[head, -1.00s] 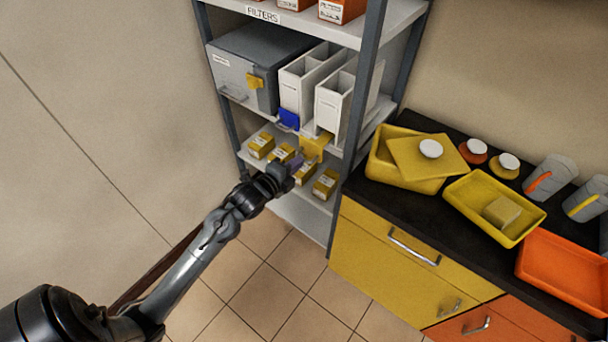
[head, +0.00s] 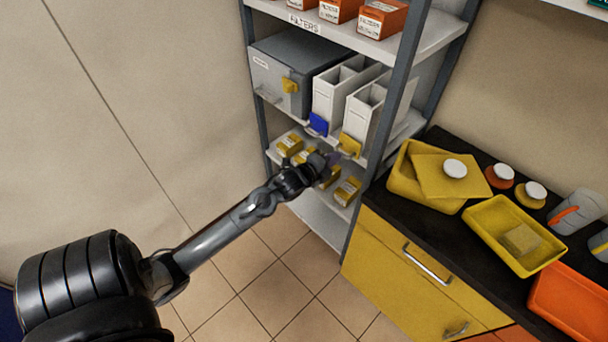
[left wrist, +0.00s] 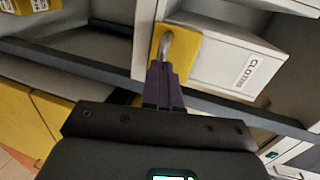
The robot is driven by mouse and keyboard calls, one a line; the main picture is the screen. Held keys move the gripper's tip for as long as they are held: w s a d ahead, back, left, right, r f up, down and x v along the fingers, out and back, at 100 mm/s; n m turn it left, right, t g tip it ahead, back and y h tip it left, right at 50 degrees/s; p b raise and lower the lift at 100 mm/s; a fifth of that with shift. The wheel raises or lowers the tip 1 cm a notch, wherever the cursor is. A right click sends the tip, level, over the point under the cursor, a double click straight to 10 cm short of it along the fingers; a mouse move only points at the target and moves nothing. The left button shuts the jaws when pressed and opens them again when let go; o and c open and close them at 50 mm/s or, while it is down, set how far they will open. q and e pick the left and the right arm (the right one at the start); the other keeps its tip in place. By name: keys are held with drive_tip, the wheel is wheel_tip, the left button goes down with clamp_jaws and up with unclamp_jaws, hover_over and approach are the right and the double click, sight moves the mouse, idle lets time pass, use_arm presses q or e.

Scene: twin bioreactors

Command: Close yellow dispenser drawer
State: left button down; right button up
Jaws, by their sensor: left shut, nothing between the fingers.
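The yellow dispenser drawer (head: 350,144) is at the lower front of the right white dispenser (head: 365,112) on the middle shelf. My left gripper (head: 333,158) is shut and empty, just in front of the drawer. Its purple fingers (left wrist: 159,68) point at the handle and appear to meet its lower end; contact is not certain. My right gripper is not in view.
A second white dispenser (head: 338,88) with a blue drawer (head: 318,123) stands to the left, beside a grey cabinet (head: 296,74). Yellow boxes (head: 347,190) lie on the shelf below. A dark counter (head: 470,243) with yellow trays is at the right.

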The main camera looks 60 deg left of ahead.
use_arm(q)
drive_tip(key=p+v, duration=0.3)
drive_tip(key=v, duration=1.1)
drive_tip(key=s+d+f+n+g+h, duration=0.2)
drive_tip(key=s+d+f+n, duration=0.1)
drive_tip(key=d, duration=0.6)
drive_tip(key=s+d+f+n+g+h, duration=0.2)
drive_tip(key=d+g, duration=0.1)
drive_tip(key=d, duration=0.7)
drive_tip(key=s+d+f+n+g, duration=0.2)
drive_tip(key=s+d+n+g, duration=0.2)
drive_tip(key=s+n+g, duration=0.55)
wheel_tip(320, 180, up, 32)
drive_tip(key=m+t+p, duration=0.1)
drive_tip(key=t+p, duration=0.2)
drive_tip(key=p, duration=2.9)
drive_tip(key=shift+s, duration=0.5)
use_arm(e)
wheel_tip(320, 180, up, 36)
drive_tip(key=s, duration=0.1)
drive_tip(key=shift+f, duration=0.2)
